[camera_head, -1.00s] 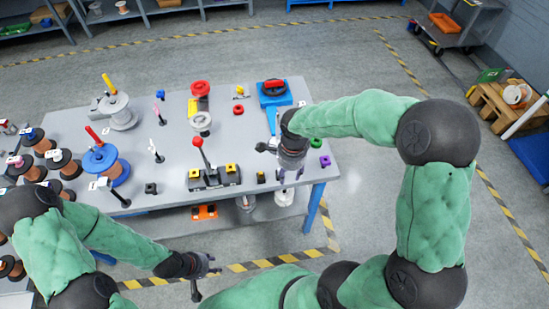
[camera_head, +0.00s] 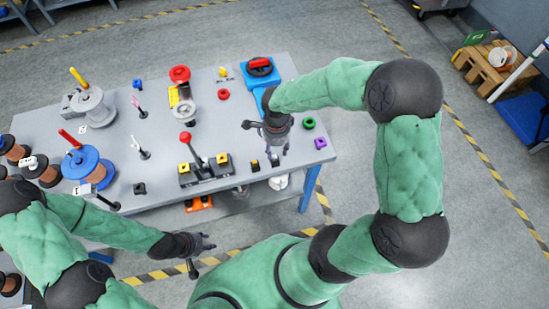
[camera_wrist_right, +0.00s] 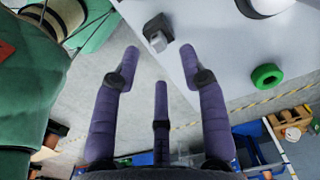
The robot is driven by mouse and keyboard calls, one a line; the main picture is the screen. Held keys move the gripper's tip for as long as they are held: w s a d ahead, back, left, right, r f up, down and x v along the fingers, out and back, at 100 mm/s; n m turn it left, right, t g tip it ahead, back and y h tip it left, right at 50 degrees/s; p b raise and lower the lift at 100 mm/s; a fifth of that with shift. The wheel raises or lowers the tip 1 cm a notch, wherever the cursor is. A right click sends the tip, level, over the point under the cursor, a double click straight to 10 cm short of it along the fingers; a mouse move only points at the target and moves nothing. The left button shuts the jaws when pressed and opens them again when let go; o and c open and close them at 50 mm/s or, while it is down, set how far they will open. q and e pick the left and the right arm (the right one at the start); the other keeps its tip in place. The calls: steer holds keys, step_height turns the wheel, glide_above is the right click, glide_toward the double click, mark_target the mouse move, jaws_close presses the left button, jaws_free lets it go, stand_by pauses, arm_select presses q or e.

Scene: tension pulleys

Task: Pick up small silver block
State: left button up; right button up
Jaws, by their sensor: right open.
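The small silver block (camera_wrist_right: 158,41) shows in the right wrist view, against a dark block (camera_wrist_right: 157,27) near the edge of the grey table. I cannot tell whether it rests on the dark block or beside it. My right gripper (camera_wrist_right: 160,52) is open and empty, its purple fingers spread, with the silver block beyond and between the tips. In the head view my right gripper (camera_head: 276,148) hangs over the table's front right part, and I cannot make out the silver block there. My left gripper (camera_head: 200,252) is off the table's front, seemingly empty; its jaw opening is unclear.
The grey table (camera_head: 235,130) holds a green ring (camera_head: 308,123) and a purple piece (camera_head: 320,142) right of my right gripper. A black holder with a red-knobbed lever (camera_head: 187,138) stands to the left. A blue-based device (camera_head: 262,72) stands behind. Spools crowd the left side.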

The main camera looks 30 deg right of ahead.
mark_target(275, 156)
steer(key=f+b, duration=0.1)
steer(key=f, duration=0.3)
steer(key=shift+w+a+f+b, duration=0.1)
steer(key=shift+a+f+b, duration=0.1)
steer(key=shift+f+b, duration=0.2)
steer(key=shift+r, duration=0.1)
jaws_close()
steer(key=shift+r, duration=0.1)
